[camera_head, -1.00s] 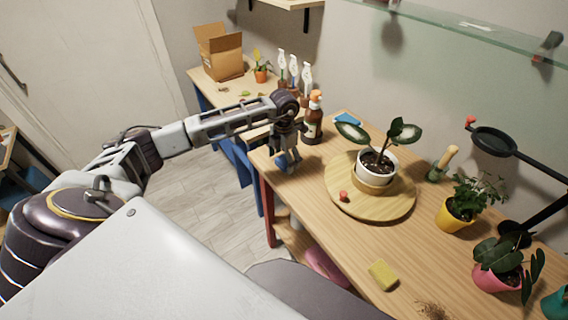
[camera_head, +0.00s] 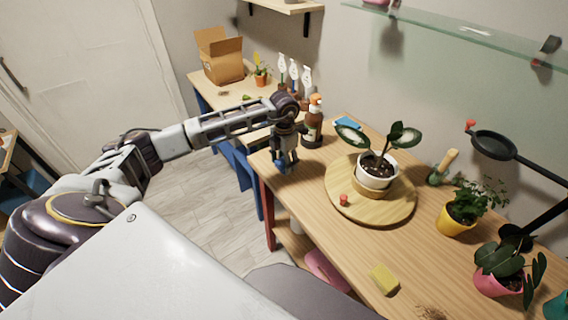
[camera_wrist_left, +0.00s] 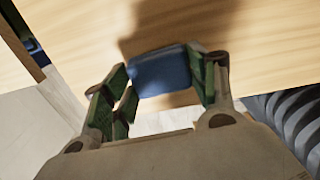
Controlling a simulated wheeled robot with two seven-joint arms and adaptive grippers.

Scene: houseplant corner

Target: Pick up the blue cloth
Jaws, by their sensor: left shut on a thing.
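The blue cloth (camera_head: 281,168) is at my left gripper's fingertips, near the left edge of the wooden table (camera_head: 310,225) in the head view. My left gripper (camera_head: 285,166) points down there, shut on the cloth. In the left wrist view the blue cloth (camera_wrist_left: 160,72) spans the space between the green-padded fingers of the left gripper (camera_wrist_left: 164,82). Wooden tabletop lies behind it, with a dark shadow. I cannot tell whether the cloth touches the table. My right gripper is not in view.
A brown spray bottle (camera_head: 312,128) stands close behind the left gripper. A white-potted plant (camera_head: 376,178) stands on a round wooden board (camera_head: 350,205) to the right. A flat blue item (camera_head: 347,123) lies behind.

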